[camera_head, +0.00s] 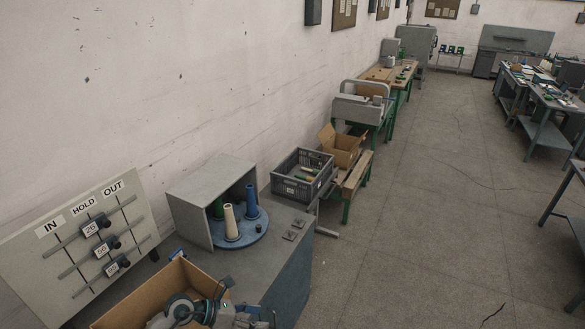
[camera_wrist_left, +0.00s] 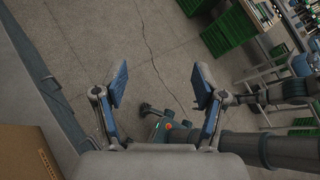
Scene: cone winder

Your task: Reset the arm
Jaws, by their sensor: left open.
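My left gripper (camera_head: 248,302) shows at the bottom edge of the head view, beside the cardboard box. In the left wrist view it (camera_wrist_left: 160,84) is open, with its two blue-padded fingers spread apart and nothing between them. The slider panel (camera_head: 85,238) marked IN, HOLD and OUT stands at the left, with several black numbered knobs. My right gripper cannot be made out.
An open cardboard box (camera_head: 128,307) stands just left of my left gripper. A grey crate (camera_head: 302,187) with several items and another open carton (camera_head: 346,148) are farther along the wall. Workbenches (camera_head: 548,105) stand at the far right. The floor (camera_head: 430,220) between is clear.

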